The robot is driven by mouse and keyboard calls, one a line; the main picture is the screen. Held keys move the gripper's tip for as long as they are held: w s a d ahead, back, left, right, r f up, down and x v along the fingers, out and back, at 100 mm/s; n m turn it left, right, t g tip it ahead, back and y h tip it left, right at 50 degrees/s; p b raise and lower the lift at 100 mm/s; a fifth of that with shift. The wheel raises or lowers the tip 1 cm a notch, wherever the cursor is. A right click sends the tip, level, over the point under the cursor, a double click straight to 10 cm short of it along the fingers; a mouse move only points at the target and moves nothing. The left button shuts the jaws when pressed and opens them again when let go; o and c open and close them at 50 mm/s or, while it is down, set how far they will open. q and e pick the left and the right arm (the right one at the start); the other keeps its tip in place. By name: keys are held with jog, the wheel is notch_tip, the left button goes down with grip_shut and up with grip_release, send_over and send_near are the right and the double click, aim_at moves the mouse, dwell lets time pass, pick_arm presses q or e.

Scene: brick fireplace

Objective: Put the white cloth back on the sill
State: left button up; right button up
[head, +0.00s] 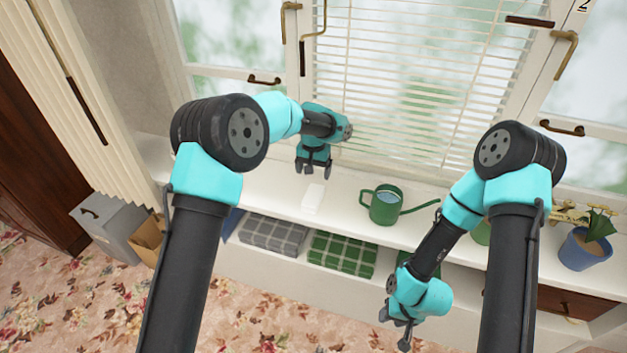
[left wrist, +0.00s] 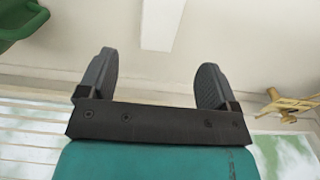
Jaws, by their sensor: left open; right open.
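The white cloth (head: 313,198) is a small folded white block lying on the white sill (head: 265,192), left of the watering can. My left gripper (head: 313,170) is open and empty above the sill, just behind the cloth. In the left wrist view the cloth (left wrist: 162,24) shows beyond the open fingers (left wrist: 152,85), apart from them. My right gripper (head: 397,332) is open and empty, low in front of the sill at the right.
A green watering can (head: 384,205) stands on the sill right of the cloth. A blue plant pot (head: 583,250) stands at the right end. Grey (head: 273,236) and green (head: 342,254) checked cushions lie below the sill's front. Window blinds (head: 420,80) hang behind.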

pick_arm(q)
jog(key=shift+r, duration=0.4)
dwell(0.3)
